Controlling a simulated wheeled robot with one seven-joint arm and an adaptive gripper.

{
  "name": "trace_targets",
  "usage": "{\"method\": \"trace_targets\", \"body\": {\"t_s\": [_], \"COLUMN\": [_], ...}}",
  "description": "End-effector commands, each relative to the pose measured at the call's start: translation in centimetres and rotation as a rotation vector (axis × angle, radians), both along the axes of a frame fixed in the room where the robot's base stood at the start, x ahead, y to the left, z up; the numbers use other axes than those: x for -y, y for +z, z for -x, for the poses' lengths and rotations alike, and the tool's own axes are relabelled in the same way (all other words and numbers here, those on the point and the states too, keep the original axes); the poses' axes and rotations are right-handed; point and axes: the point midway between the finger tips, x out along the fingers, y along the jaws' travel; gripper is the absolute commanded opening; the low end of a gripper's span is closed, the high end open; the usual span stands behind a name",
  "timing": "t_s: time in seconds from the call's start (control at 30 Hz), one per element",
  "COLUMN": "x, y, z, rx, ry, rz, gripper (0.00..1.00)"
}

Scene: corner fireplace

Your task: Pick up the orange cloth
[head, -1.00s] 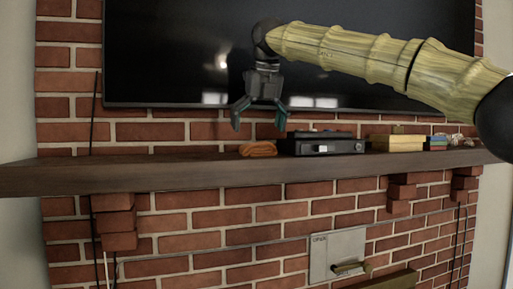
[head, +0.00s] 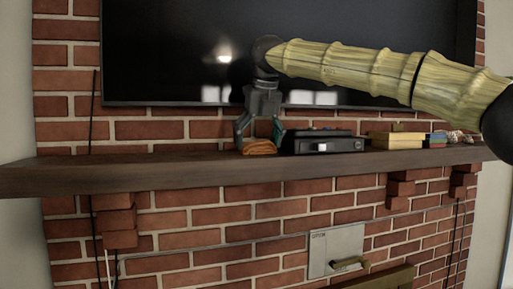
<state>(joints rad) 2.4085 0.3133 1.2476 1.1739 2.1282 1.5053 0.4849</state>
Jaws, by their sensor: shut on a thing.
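The orange cloth (head: 259,148) lies folded on the wooden mantel shelf, left of a black box-shaped device. My gripper (head: 259,138) points down over the cloth, with one finger at its left side and the other at its right. It is shut on the cloth. The cloth still appears to rest on the shelf, and the right fingertip is partly hidden near the device.
The black device (head: 324,143) stands close to the right of the cloth. Farther right on the mantel (head: 180,175) are a yellow box (head: 396,141) and small items. A dark television (head: 180,55) hangs behind. The shelf's left part is clear.

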Motion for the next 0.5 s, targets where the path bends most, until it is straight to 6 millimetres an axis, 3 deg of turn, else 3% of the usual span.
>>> {"method": "trace_targets", "body": {"t_s": [0.27,0.5], "x": [0.0,-0.1], "y": [0.3,1.8], "z": [0.0,0.0], "rx": [0.000,0.001], "ry": [0.000,0.000], "rz": [0.000,0.001], "gripper": [0.62,0.62]}}
